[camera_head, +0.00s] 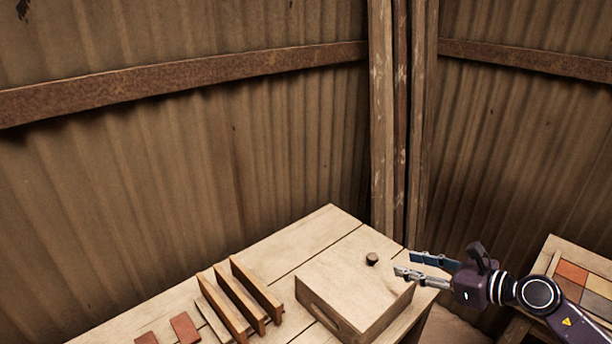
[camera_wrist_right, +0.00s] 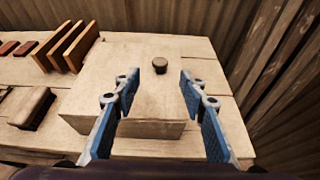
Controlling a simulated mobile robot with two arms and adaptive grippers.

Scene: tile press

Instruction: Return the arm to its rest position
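My right gripper (camera_head: 408,264) reaches in from the right in the head view, beside the right corner of a wooden box on the table. Its two blue-padded fingers (camera_wrist_right: 160,85) are apart in the right wrist view, with nothing between them but the box top beyond. The wooden box (camera_head: 345,285) has a dark round knob (camera_head: 372,259) on its top; both also show in the right wrist view, the box (camera_wrist_right: 120,70) and the knob (camera_wrist_right: 159,65). My left gripper is in neither view.
The wooden table (camera_head: 290,240) holds a rack with upright boards (camera_head: 240,297) and reddish tiles (camera_head: 185,328) at left. A dark block (camera_wrist_right: 33,108) lies left of the box. A tray of coloured tiles (camera_head: 572,273) is at far right. Corrugated walls stand close behind.

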